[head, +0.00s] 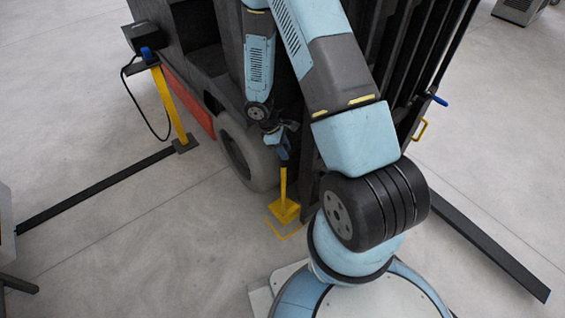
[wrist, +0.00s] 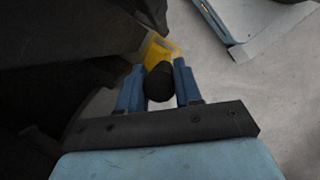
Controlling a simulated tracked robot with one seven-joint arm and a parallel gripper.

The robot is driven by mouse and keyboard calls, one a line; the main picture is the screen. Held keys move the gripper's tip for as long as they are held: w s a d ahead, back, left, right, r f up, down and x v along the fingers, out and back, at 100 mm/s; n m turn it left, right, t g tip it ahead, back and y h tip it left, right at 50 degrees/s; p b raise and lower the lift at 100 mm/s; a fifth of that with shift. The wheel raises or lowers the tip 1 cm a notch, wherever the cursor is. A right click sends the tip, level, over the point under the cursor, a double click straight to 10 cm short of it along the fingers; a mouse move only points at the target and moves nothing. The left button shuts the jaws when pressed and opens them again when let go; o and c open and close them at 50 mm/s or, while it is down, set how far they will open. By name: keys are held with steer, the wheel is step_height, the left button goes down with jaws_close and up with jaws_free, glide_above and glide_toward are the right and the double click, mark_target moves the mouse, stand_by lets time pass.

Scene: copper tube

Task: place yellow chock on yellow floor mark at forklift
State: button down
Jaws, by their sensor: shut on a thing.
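The yellow chock (head: 284,209) is low at the floor beside the forklift's front wheel, with its yellow handle rising to my gripper (head: 283,158). The yellow floor mark (head: 291,235) shows as a thin outline around the chock's near side; the rest is hidden under or behind the chock. I cannot tell whether the chock touches the floor. In the wrist view my gripper (wrist: 159,88) has its two blue fingers on either side of the dark handle end (wrist: 159,82), with the yellow chock (wrist: 160,50) beyond it.
The forklift (head: 190,60) stands close behind, its grey wheel (head: 244,152) just left of the chock and its dark mast (head: 410,60) to the right. A yellow post (head: 172,108) with a cable stands at left. A dark fork (head: 490,245) lies at right. Open floor (head: 130,240) is at front left.

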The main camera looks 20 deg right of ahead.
mark_target(284, 162)
steer(key=shift+f, duration=3.75)
steer(key=c, duration=0.8)
jaws_free()
steer(key=shift+o, duration=0.2)
